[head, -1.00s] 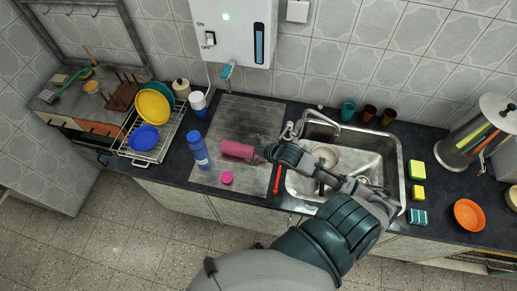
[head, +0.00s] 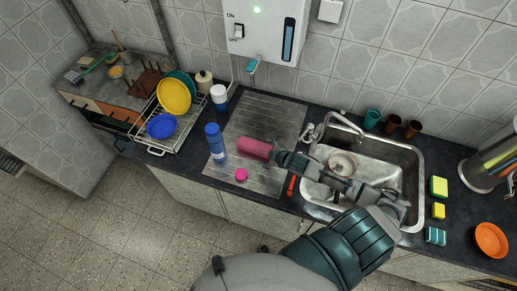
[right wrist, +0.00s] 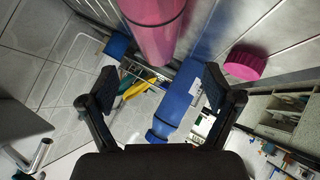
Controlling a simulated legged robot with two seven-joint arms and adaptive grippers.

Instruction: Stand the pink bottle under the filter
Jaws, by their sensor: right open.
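The pink bottle (head: 254,149) lies on its side on the steel drainboard, left of the sink. In the right wrist view the pink bottle (right wrist: 156,30) shows at the top, ahead of the fingers. My right gripper (head: 279,157) is at the bottle's right end. Its two fingers (right wrist: 160,88) are spread open, and I cannot tell whether they touch the bottle. The white filter (head: 265,30) hangs on the wall above the drainboard, with a teal-handled tap (head: 252,67) beneath it. My left gripper is not in view.
A blue bottle (head: 215,145) stands left of the pink one. A pink cap (head: 241,174) lies in front. A dish rack (head: 157,150) with plates is at left, the sink (head: 408,165) at right. The drainboard's back part, under the tap, is clear.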

